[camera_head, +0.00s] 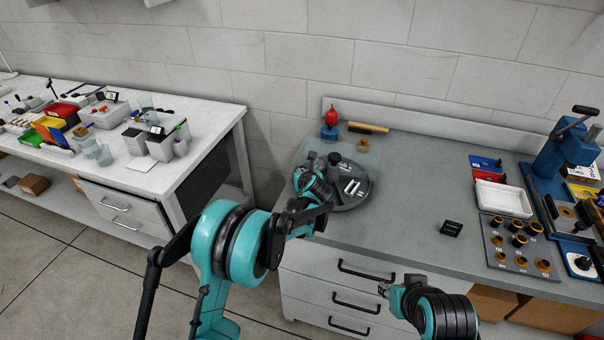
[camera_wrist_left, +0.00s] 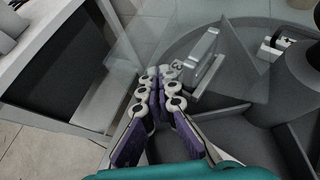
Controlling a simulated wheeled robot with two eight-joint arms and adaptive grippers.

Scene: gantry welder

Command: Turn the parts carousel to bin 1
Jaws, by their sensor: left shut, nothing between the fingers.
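The parts carousel (camera_head: 352,203) is a dark grey round tray with divided compartments and a raised dark hub (camera_head: 335,160), at the left end of the grey bench. In the left wrist view the carousel (camera_wrist_left: 250,22) fills the right side, with dividers, light metal parts and the hub at the right edge. My left gripper (camera_head: 311,160) reaches over the carousel's left side. In the wrist view my left gripper (camera_wrist_left: 158,78) is shut and empty, its fingertips by the rim and a mark that looks like "3". Contact is unclear. My right gripper (camera_head: 384,289) hangs before the drawers; its jaws are too small to read.
A clear panel (camera_head: 365,152) stands by the carousel, with a red-and-blue bottle (camera_head: 331,122) behind. A small black block (camera_head: 451,228), a white tray (camera_head: 502,199) and a blue press (camera_head: 566,155) lie to the right. The middle of the bench is mostly free.

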